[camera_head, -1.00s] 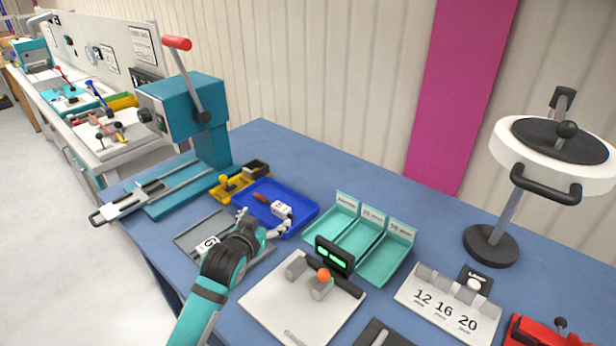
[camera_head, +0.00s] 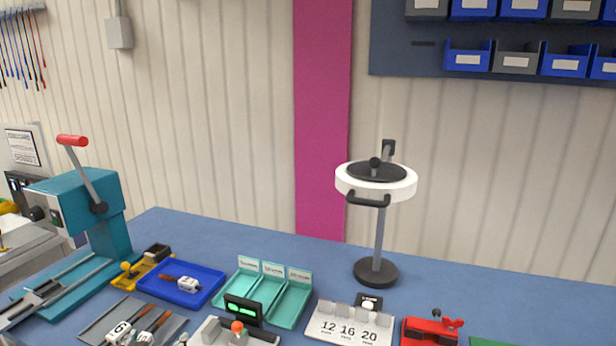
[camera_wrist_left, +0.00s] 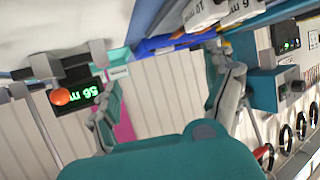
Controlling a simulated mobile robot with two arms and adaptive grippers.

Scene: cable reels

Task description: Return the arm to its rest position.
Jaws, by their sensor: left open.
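My left gripper (camera_wrist_left: 168,88) shows in the left wrist view, with its two teal and grey fingers spread apart and nothing between them. Behind the gap is pale corrugated wall. A measuring unit with a lit green display (camera_wrist_left: 85,97) and an orange knob (camera_wrist_left: 61,96) is at the left of this view. In the head view my left arm no longer shows clearly. My right gripper is in neither view.
The blue bench (camera_head: 480,275) holds a teal lever press (camera_head: 112,230), a blue tray (camera_head: 205,268) with a labelled tool, teal sorting bins (camera_head: 290,308), a lamp-like stand (camera_head: 376,272) and a red device (camera_head: 432,331). Wall bins (camera_head: 515,62) hang above.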

